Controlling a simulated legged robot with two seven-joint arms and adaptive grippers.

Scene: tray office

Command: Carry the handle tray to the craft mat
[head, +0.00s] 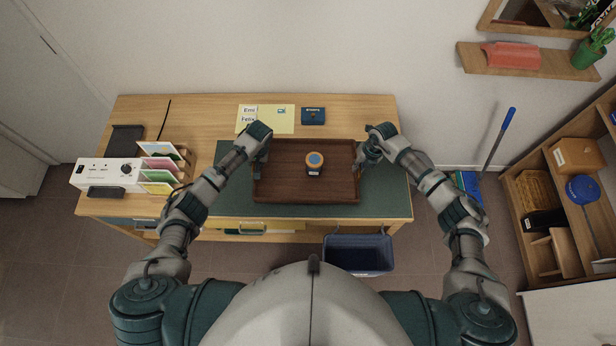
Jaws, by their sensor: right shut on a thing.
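The dark brown wooden handle tray (280,193) is over the green craft mat (235,205) on the desk. I cannot tell whether it rests on the mat or hangs just above it. My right gripper (362,158) is shut on the tray's right side. My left gripper (260,170) is at the tray's left side; its fingers are partly hidden and I cannot tell if they are closed.
A white device (105,173) and a card rack (160,170) stand at the desk's left. Yellow paper (280,124) and a dark blue box (313,116) lie behind the tray. A blue bin (358,254) is below the front edge. Shelves (550,215) stand at right.

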